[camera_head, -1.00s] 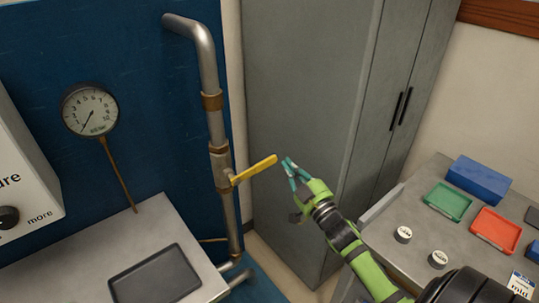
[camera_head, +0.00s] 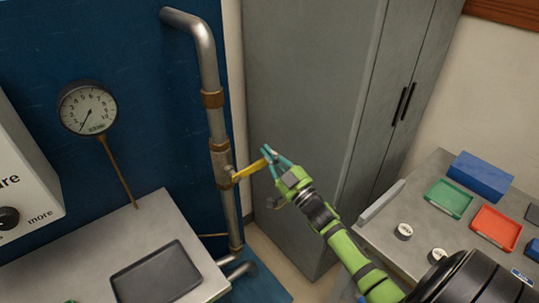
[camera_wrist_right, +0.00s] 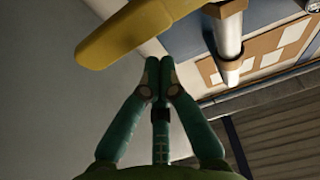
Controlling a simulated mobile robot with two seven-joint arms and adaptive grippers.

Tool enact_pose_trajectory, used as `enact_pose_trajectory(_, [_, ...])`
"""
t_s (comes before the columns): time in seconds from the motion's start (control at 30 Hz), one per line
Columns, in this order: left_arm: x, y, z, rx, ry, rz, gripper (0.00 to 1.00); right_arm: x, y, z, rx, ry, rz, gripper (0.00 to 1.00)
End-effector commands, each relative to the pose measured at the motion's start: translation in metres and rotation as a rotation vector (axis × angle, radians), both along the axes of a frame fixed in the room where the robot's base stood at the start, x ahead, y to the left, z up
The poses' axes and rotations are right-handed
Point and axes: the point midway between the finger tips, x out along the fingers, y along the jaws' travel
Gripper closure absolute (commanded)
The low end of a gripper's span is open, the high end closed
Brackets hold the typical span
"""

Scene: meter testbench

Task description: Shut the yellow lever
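The yellow lever (camera_head: 248,171) sticks out to the right from the valve (camera_head: 221,163) on the vertical metal pipe, rising slightly toward its free end. My right gripper (camera_head: 268,153) is at the lever's free end and partly overlaps it in the head view. In the right wrist view the lever (camera_wrist_right: 130,32) crosses the upper left, just beyond the fingertips (camera_wrist_right: 159,62). The fingers are together with nothing between them. Whether they touch the lever I cannot tell. My left gripper is not in view.
A grey cabinet (camera_head: 300,110) stands behind my right gripper. A round gauge (camera_head: 87,108) is on the blue panel at left. A bench with a dark tray (camera_head: 155,275) is at lower left. The right table holds a blue box (camera_head: 480,175) and coloured trays.

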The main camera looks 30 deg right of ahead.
Motion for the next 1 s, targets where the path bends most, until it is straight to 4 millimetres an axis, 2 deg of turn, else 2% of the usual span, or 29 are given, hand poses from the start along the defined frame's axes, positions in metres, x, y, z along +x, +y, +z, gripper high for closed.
enact_pose_trajectory(0.2, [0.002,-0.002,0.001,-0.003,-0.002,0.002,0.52,0.000,-0.001,-0.013,0.000,-0.006,0.000,1.00])
enact_pose_trajectory(0.57, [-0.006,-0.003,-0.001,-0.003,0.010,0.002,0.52,0.000,-0.001,-0.016,0.001,-0.006,0.001,1.00])
enact_pose_trajectory(0.73, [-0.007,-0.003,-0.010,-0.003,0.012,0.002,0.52,0.000,-0.003,-0.032,0.076,0.000,0.000,1.00])
enact_pose_trajectory(1.0, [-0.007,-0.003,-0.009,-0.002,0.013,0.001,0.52,0.000,-0.003,-0.034,0.086,0.007,-0.001,1.00])
